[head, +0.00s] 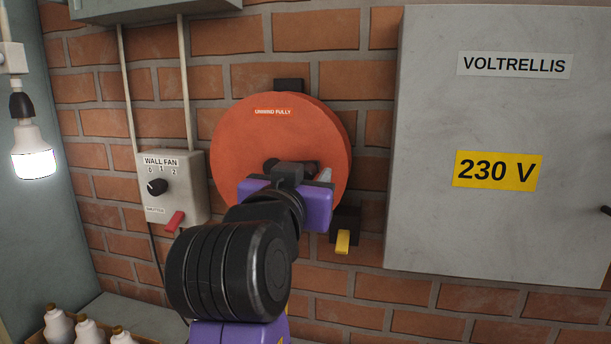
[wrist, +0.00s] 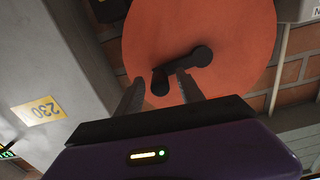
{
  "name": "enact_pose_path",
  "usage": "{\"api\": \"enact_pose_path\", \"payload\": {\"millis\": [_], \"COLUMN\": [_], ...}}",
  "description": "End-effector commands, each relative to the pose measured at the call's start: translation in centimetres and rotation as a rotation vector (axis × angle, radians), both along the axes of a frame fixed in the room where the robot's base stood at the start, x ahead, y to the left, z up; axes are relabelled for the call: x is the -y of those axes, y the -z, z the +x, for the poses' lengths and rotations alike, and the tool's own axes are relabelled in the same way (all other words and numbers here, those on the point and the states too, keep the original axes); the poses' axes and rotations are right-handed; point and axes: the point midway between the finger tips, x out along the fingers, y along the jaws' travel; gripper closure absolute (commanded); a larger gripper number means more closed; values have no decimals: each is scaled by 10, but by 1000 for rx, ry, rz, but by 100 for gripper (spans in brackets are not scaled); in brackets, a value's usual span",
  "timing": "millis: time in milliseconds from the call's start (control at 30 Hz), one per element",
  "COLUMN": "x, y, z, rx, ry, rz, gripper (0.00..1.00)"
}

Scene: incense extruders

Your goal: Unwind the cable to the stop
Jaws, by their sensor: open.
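The cable reel (head: 245,140) is a large orange-red disc on the brick wall, labelled "UNWIND FULLY"; it fills the upper middle of the wrist view (wrist: 225,30). A black crank (wrist: 182,66) with a knob at its end sits on its face. My gripper (wrist: 161,76) is open in front of the disc, with the knob showing between its two fingers; I cannot tell whether they touch it. In the head view my wrist hides part of the crank and disc. A black block with a yellow tab (head: 342,242) is at the reel's lower right. No loose cable from the reel is distinguishable.
A grey "VOLTRELLIS" cabinet (head: 490,120) stands close on the right, with a yellow 230 V label. A wall fan switch box (head: 175,190) with a red lever is on the left. A lit bulb (head: 33,155) hangs far left; several white bottles (head: 90,330) stand below.

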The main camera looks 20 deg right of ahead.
Motion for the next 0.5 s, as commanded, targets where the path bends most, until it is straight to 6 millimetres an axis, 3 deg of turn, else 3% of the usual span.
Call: {"api": "enact_pose_path", "payload": {"millis": [67, 267, 500], "x": [0, 0, 0], "y": [0, 0, 0], "z": [0, 0, 0], "rx": [0, 0, 0], "ry": [0, 0, 0], "rz": [0, 0, 0], "gripper": [59, 98, 100]}}
